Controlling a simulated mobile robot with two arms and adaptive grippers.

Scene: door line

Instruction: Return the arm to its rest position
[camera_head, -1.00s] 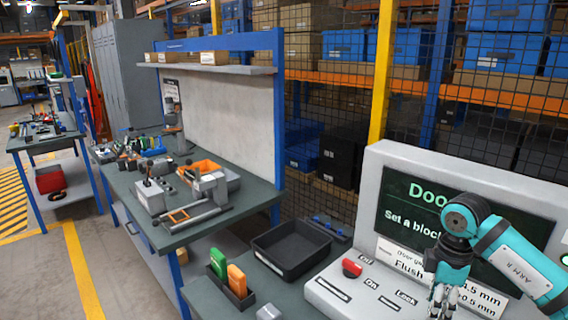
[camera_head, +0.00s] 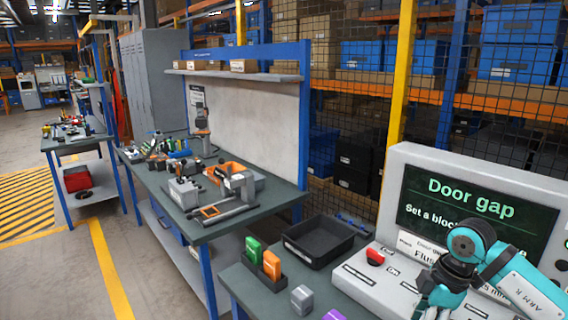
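My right arm comes in from the right, teal with dark joints, in front of the grey control console (camera_head: 399,163). Its gripper (camera_head: 432,312) points down at the bottom edge of the picture and is mostly cut off, so its fingers cannot be judged. The console's dark screen (camera_head: 470,200) reads "Door gap" and "Set a block", partly covered by my arm. A red switch (camera_head: 375,257) and labelled slots are on the console's sloped front. My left arm and gripper are not in view.
A bench left of the console holds an empty black tray (camera_head: 288,246), a holder with green (camera_head: 253,250) and orange (camera_head: 272,265) blocks, a grey block (camera_head: 302,299) and a purple piece (camera_head: 334,315). A workbench (camera_head: 225,226) with tools stands behind. Open floor lies at left.

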